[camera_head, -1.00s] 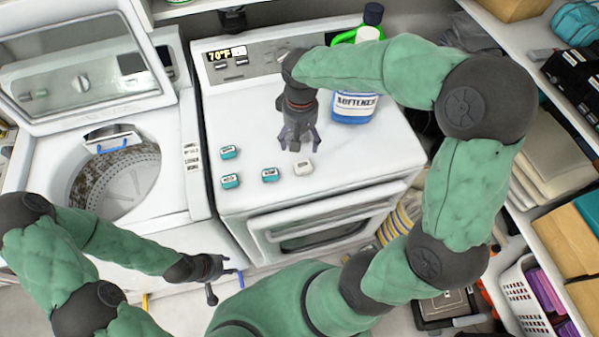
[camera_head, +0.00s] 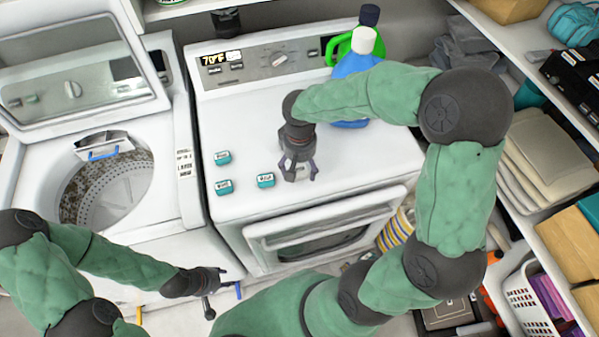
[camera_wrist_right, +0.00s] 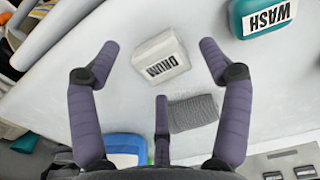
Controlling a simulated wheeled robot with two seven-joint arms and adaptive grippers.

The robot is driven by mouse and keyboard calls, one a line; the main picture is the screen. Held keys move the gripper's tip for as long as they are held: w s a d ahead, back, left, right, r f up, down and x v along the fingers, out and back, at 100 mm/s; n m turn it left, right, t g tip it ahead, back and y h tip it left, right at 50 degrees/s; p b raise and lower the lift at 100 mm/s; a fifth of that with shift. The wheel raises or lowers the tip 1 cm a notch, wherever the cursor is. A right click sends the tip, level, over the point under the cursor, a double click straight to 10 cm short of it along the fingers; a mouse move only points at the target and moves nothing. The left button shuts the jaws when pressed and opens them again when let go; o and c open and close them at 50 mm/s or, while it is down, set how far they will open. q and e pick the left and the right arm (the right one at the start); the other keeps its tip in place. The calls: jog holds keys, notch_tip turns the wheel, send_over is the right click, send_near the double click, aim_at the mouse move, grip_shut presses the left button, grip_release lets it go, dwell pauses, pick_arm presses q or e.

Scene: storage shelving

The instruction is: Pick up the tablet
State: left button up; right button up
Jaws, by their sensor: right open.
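A small white tablet with a black-on-white label reading "DRUM" (camera_wrist_right: 160,57) lies on the white dryer top. In the right wrist view it sits between my spread fingers, apart from them. My right gripper (camera_head: 298,172) is open and empty, low over the dryer top, and largely hides the tablet in the head view. Several teal tablets lie to the left: one at the back (camera_head: 222,157), one at the front (camera_head: 223,187) and one nearest the gripper (camera_head: 265,180). My left gripper (camera_head: 217,290) hangs low before the machines, fingers apart, empty.
Blue and green detergent bottles (camera_head: 360,62) stand behind my right arm on the dryer (camera_head: 235,105). An open washer (camera_head: 165,165) is at the left. Shelves with folded cloth (camera_head: 550,150) and a white basket (camera_head: 522,305) are at the right. The dryer's front right top is clear.

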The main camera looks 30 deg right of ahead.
notch_tip(320, 180, down, 2)
jog(key=shift+f, duration=0.1)
jog(key=c, duration=1.1)
jog(key=shift+o, duration=0.2)
jog(key=shift+r, duration=0.2)
